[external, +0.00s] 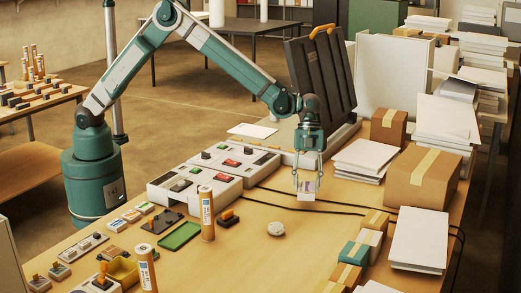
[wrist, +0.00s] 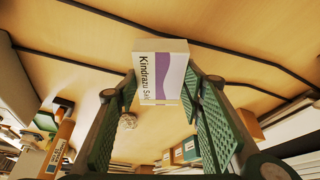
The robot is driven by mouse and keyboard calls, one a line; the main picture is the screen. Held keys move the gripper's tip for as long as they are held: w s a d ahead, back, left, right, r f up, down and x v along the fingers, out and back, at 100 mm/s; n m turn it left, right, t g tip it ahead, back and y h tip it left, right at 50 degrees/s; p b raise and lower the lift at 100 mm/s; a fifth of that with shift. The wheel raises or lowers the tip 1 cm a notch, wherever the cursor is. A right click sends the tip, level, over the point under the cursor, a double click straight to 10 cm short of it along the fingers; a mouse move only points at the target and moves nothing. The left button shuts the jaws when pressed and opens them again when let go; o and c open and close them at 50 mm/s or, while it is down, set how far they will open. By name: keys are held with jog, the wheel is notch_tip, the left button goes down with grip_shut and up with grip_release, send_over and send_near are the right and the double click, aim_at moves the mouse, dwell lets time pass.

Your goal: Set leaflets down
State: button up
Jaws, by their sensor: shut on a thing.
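The leaflets (wrist: 162,70) are a small thick white stack with a purple wave and the print "Kindrazu Sal". They sit between the two green ribbed finger pads of my gripper (wrist: 160,92) in the wrist view. In the external view my gripper (external: 307,176) points down over the right middle of the wooden table, shut on the leaflets (external: 307,187). The leaflets hang at the fingertips, close above or at the tabletop; I cannot tell whether they touch it. Part of the stack is hidden by the fingers.
Black cables (external: 345,211) cross the table under and beside the leaflets. A white control panel (external: 195,187) stands left, paper stacks (external: 365,160) and a cardboard box (external: 423,177) right. A round pale object (external: 276,229) and an orange-white tube (external: 207,213) stand in front. Some bare tabletop (external: 250,260) lies nearer.

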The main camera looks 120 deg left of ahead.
jog(key=shift+f, duration=1.9)
jog(key=shift+f, duration=0.15)
jog(key=o, duration=1)
jog(key=shift+c, duration=0.2)
jog(key=v, duration=1.2)
